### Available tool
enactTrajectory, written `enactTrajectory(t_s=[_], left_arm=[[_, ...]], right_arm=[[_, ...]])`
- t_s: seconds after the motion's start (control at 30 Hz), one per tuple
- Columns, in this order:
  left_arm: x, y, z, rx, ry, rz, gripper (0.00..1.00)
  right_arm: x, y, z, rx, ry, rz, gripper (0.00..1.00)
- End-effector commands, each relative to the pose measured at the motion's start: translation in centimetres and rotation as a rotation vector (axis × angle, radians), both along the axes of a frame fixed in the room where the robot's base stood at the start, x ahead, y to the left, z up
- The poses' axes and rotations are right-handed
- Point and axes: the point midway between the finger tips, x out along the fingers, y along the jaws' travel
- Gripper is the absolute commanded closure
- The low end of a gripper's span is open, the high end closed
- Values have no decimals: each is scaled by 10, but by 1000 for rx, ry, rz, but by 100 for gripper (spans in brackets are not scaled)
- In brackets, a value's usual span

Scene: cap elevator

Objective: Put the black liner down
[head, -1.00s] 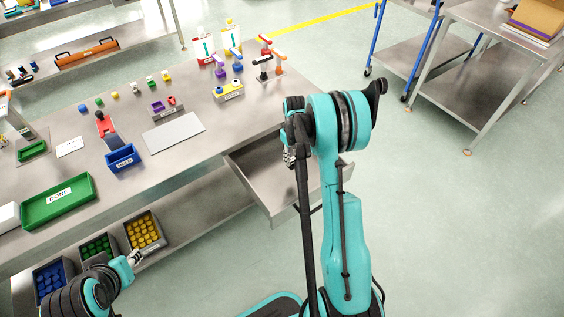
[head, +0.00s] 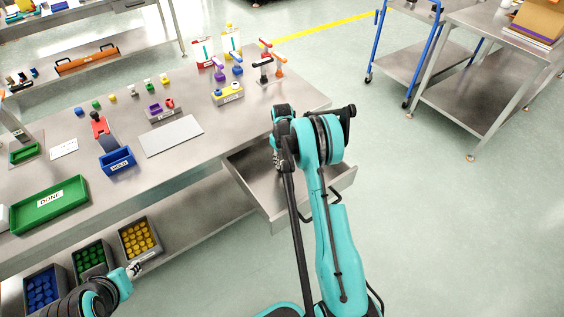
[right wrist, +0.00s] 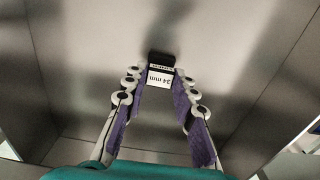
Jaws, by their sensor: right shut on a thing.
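The black liner (right wrist: 161,58) shows in the right wrist view between the fingertips of my right gripper (right wrist: 158,84). A white label with a size in mm is on it. The gripper is shut on it, with purple pads along the fingers. Bare metal of the open drawer (right wrist: 85,45) lies behind and around it; whether the liner touches the metal I cannot tell. In the head view my right gripper (head: 276,158) is over the drawer's left part, mostly hidden by my arm, and the liner is hidden. My left gripper (head: 134,269) is beside the yellow-cap bin, its fingers too small to read.
The open drawer (head: 322,192) sticks out from the workbench (head: 215,150) and looks empty where visible. On the bench are a blue bin (head: 117,162), a green DONE tray (head: 20,216), a grey plate (head: 171,136) and small lever tools. A yellow-cap bin (head: 122,235) stands on the lower shelf.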

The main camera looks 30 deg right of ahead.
Motion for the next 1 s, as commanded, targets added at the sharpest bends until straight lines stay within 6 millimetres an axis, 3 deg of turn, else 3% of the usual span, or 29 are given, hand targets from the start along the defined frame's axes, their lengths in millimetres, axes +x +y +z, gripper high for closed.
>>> enactTrajectory(t_s=[0.17,0.2,0.27,0.3,0.67,1.0], left_arm=[[0,0,-3,0,0,0,68],[0,0,-3,0,0,0,68],[0,0,-2,0,0,0,68],[0,0,-2,0,0,0,68],[0,0,3,0,0,0,68],[0,0,31,0,0,0,68]], right_arm=[[0,0,-3,0,0,0,93],[0,0,-4,0,0,0,71],[0,0,-3,0,0,0,55],[0,0,-3,0,0,0,53],[0,0,3,0,0,0,53],[0,0,73,0,0,0,53]])
